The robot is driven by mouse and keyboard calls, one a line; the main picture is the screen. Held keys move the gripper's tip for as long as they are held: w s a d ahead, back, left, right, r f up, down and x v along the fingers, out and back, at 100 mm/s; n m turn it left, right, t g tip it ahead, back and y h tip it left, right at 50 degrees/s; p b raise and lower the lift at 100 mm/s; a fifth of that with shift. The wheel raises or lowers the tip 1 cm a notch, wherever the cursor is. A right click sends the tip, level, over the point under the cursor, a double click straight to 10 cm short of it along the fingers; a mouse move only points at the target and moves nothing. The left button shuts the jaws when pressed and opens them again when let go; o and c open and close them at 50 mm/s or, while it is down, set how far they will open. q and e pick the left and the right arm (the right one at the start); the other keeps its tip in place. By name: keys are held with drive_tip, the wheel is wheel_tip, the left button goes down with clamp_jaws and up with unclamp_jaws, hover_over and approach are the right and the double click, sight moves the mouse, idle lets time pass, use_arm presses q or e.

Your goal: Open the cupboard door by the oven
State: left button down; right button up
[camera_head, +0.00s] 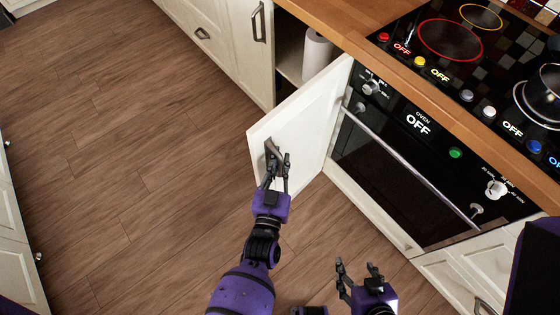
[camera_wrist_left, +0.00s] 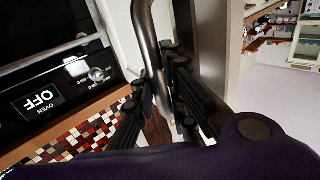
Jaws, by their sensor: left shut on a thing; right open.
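The cream cupboard door (camera_head: 315,112) by the oven stands partly open in the head view, swung out from the cabinet beside the oven's left edge. My left gripper (camera_head: 277,166) is shut on its dark metal handle (camera_head: 271,152). In the left wrist view, the curved handle (camera_wrist_left: 150,48) passes between the fingers of my left gripper (camera_wrist_left: 162,95). My right gripper (camera_head: 358,274) is open and empty in front of the oven, away from the door. A paper roll (camera_head: 316,54) shows inside the open cupboard; the rest of the interior is hidden.
The black oven (camera_head: 415,165) with its bar handle is right of the door. The wooden counter (camera_head: 340,18) carries a hob (camera_head: 480,60) with a pot (camera_head: 542,92). A closed cupboard door (camera_head: 247,45) is to the left. Bare wooden floor (camera_head: 130,160) lies left of the open door.

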use_arm(q)
drive_tip(key=shift+s+a+f, duration=0.15)
drive_tip(key=shift+a+f, duration=0.05)
drive_tip(key=shift+a, duration=0.1)
drive_tip(key=c, duration=2.1)
unclamp_jaws()
drive_tip(key=o, duration=0.4)
drive_tip(key=shift+s+r, duration=0.15)
drive_tip(key=shift+c, duration=0.2)
drive_tip(key=shift+d, duration=0.15)
drive_tip(key=v, duration=1.2)
